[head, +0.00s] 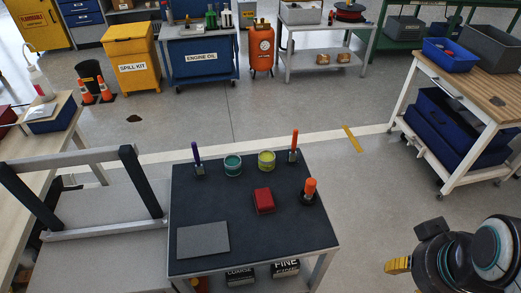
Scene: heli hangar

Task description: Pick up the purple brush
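The purple brush (196,154) stands upright at the far left corner of the dark-topped table (245,226), its purple handle pointing up and its dark lower end on the tabletop. A teal tin (232,166) is just to its right. Part of my arm shows at the lower right, off the right side of the table and well apart from the brush. A yellow part (397,266) shows at its left end; I cannot make out gripper fingertips there.
The table also bears a yellow-green tin (266,161), a red-handled brush (294,146), an orange-handled tool (310,190), a red block (263,200) and a grey sheet (203,240). A metal frame (90,190) stands left. Open floor (370,205) lies right, before a wooden-topped cart (480,85).

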